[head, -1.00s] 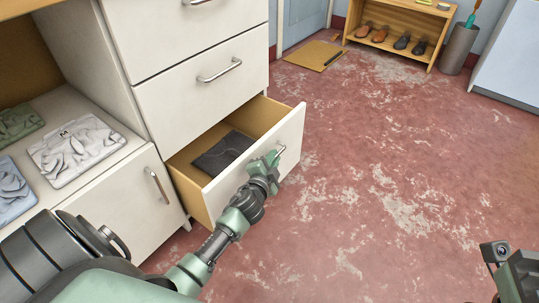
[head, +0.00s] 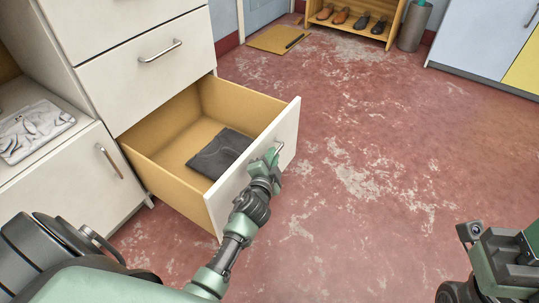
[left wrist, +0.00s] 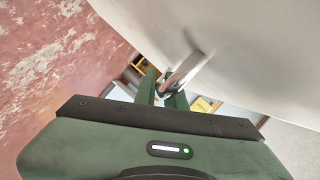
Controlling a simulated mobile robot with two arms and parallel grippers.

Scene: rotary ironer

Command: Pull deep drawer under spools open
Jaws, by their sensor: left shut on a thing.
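The deep bottom drawer (head: 245,185) of the white cabinet stands well open, with a white front and a wooden box. A dark folded cloth (head: 220,153) lies flat inside it. My left gripper (head: 273,160) is shut on the drawer's metal bar handle (head: 280,149). In the left wrist view the green fingers (left wrist: 163,90) are around the handle (left wrist: 187,70), close to the white drawer front (left wrist: 240,50). Part of my right arm shows at the lower right of the head view; its fingers do not show. No spools are in view.
Above the open drawer is a closed drawer (head: 145,65) with a bar handle. A cupboard door (head: 75,175) is shut at left, below a shelf with a folded grey-white cloth (head: 35,128). A shoe rack (head: 398,25) and mat (head: 275,38) are far back. The red floor at right is clear.

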